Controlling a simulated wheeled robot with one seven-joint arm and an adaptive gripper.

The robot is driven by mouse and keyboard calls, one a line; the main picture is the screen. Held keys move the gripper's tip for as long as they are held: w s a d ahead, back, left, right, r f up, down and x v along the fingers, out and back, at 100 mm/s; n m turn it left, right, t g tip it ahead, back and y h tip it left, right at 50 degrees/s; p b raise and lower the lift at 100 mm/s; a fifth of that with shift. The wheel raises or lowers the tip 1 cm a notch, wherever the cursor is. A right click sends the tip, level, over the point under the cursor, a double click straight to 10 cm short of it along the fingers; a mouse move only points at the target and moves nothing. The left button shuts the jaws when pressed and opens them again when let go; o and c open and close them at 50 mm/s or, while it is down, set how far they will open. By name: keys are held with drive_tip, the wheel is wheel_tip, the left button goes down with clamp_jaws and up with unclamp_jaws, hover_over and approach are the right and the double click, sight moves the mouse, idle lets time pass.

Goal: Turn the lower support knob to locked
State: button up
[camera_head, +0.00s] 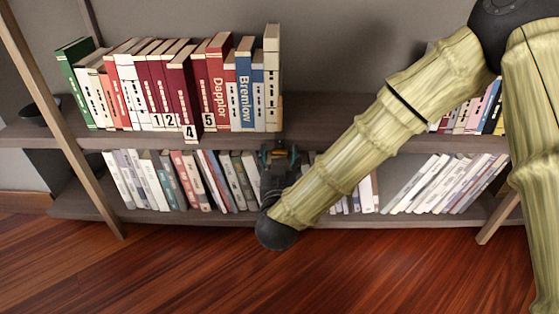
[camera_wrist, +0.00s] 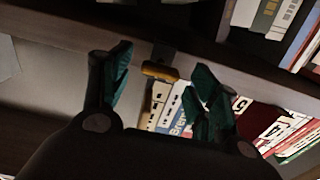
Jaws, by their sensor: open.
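A small orange-yellow knob (camera_wrist: 160,71) shows in the wrist view beside a dark mount (camera_wrist: 163,52) at the edge of a shelf board. Its long side runs roughly across the picture. My gripper (camera_wrist: 164,62) is open, with one green-tipped finger on each side of the knob and visible gaps between. No contact is clear. In the head view my gripper (camera_head: 280,152) is at the front of the upper shelf board, just below the right end of the upper book row.
The upper books (camera_head: 180,85) stand close above my gripper, and the lower books (camera_head: 180,180) are behind and left of it. The upper shelf board (camera_head: 100,140) and lower shelf board (camera_head: 150,214) run across. The wooden floor (camera_head: 150,270) in front is clear.

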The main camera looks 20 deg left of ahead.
drive_tip(key=shift+w+a, duration=0.15)
drive_tip(key=shift+w, duration=0.3)
drive_tip(key=c, duration=1)
